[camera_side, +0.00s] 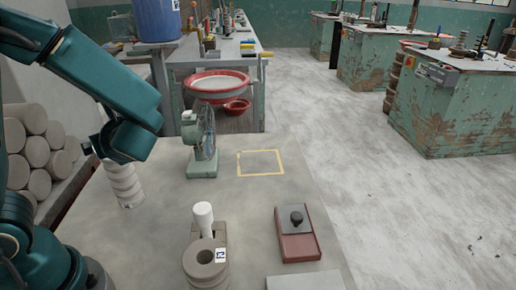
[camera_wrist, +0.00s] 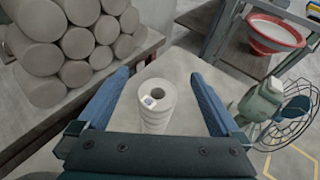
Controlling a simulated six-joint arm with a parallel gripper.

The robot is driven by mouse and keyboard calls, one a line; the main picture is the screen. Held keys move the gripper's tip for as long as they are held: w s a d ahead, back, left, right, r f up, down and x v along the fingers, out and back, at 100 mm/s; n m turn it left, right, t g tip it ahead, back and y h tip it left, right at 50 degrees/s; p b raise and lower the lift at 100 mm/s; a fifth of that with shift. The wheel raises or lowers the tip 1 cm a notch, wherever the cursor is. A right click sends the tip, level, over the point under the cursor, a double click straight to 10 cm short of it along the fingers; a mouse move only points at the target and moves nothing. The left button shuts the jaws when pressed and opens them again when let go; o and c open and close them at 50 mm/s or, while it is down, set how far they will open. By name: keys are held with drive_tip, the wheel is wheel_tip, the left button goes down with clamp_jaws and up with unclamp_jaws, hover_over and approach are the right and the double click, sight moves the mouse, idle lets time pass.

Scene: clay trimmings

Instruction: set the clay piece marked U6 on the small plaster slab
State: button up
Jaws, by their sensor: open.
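A pale, ribbed clay piece (camera_wrist: 155,115) with a round hole in its top stands upright below and between the jaws of my gripper (camera_wrist: 158,78) in the wrist view. The jaws are open and apart from it. Its small label is too small to read. A pale ribbed stack (camera_side: 126,184) under my arm in the side view looks like the same piece. A ringed grey clay piece (camera_side: 205,268) with a label I cannot read surely stands at the front. A pale flat slab (camera_side: 305,281) is cut by the bottom edge, perhaps the plaster slab.
A green fan (camera_side: 203,145) stands close right of my arm. A yellow outlined square (camera_side: 260,162) is empty. A white cylinder (camera_side: 203,217) and a red box (camera_side: 297,240) with a black knob are near the front. Stacked clay logs (camera_side: 35,150) are at left.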

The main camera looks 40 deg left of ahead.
sight(122, 170)
wheel_tip(122, 170, down, 8)
drive_tip(key=shift+r, duration=0.1)
drive_tip(key=shift+x, duration=2.6)
drive_tip(key=shift+c, duration=0.3)
clamp_jaws()
